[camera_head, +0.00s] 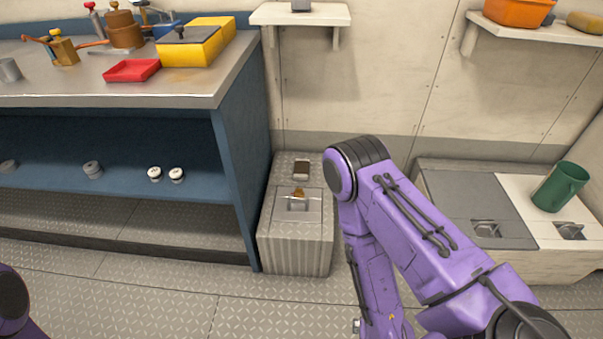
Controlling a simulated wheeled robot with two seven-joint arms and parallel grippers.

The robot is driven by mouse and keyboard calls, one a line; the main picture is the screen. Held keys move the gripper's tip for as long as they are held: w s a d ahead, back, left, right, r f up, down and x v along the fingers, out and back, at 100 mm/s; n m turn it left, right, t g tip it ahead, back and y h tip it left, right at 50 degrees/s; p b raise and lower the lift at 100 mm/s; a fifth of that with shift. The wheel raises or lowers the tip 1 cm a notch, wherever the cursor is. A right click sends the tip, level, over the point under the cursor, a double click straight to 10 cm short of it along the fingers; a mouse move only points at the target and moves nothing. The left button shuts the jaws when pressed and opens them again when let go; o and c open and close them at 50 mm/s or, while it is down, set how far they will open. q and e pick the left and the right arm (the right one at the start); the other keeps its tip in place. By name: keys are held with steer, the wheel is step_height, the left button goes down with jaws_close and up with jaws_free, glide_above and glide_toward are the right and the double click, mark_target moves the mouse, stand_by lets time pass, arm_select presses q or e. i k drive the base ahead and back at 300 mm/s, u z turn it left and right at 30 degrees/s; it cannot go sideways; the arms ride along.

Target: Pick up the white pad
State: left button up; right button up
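I cannot clearly make out a white pad. A small dark item with pale edges (301,170) lies on the ribbed metal box (295,243), with a small tan item (298,192) in front of it. Two small round white-topped items (154,174) (177,175) stand on the shelf under the workbench. My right arm crosses the middle right, and its gripper is not visible. Only a bit of my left arm shows at the bottom left corner, without its gripper.
The workbench (110,92) holds a red tray (131,70), a yellow box (190,50) and tools. An orange bin (518,10) sits on a wall shelf (538,29). The tread-plate floor (190,300) is clear at left.

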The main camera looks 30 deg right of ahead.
mark_target(300, 171)
steer(key=u, duration=0.3)
steer(key=k, duration=0.25)
steer(key=z, duration=0.7)
steer(key=i, duration=1.45)
steer(key=u, duration=0.2)
